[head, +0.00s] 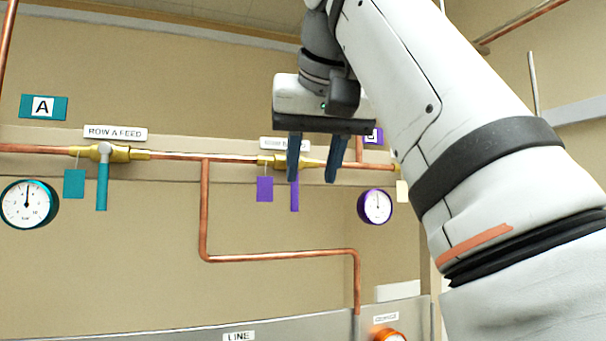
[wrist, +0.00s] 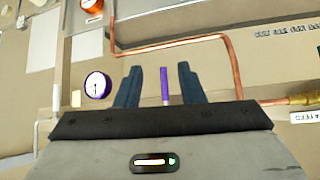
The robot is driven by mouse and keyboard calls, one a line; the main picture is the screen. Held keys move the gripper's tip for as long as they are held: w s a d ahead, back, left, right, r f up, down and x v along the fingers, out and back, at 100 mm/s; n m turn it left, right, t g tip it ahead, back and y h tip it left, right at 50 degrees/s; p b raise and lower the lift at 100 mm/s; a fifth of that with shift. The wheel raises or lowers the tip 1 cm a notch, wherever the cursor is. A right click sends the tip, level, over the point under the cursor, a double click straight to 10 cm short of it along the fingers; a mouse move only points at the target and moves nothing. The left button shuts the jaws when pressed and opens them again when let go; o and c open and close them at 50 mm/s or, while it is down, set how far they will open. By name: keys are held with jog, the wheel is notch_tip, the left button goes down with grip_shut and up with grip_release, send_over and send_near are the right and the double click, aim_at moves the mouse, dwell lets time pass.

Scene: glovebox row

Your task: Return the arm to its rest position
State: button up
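My gripper (head: 312,160) hangs fingers-down from my arm in the upper middle of the head view, in front of the copper pipe and the purple-handled valve. Its two dark blue fingers are apart, with nothing seen held between them. In the wrist view my gripper (wrist: 160,86) also shows spread fingers. The purple valve handle (wrist: 164,86) shows in the gap there, and the frames do not show contact. In the head view the purple handle (head: 295,194) hangs straight down beside a purple tag (head: 265,189). My arm's white links fill the right side.
A teal valve handle (head: 102,187) hangs down at the left, near a teal gauge (head: 29,204) and the A sign (head: 43,107). A purple gauge (head: 375,206) is right of my gripper. A copper pipe (head: 280,257) bends below. A grey panel (head: 190,335) with an orange-rimmed part (head: 389,335) lies at the bottom.

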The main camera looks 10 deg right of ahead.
jog(key=w+d+f+n+g+b, duration=0.1)
jog(key=w+f+b, duration=0.1)
jog(key=f, duration=1.1)
jog(key=w+d+f+g+b, duration=0.1)
jog(key=w+f+g, duration=0.15)
jog(key=f, duration=0.95)
jog(key=s+d+f, duration=0.1)
jog(key=s+f, duration=0.3)
jog(key=f, duration=0.7)
jog(key=s+d+f+g+b, duration=0.1)
jog(key=s+f, duration=0.3)
jog(key=f, duration=0.7)
jog(key=s+d+f+g+b, duration=0.1)
jog(key=s+f, duration=0.3)
jog(key=f, duration=0.7)
jog(key=shift+d+f+m, duration=0.4)
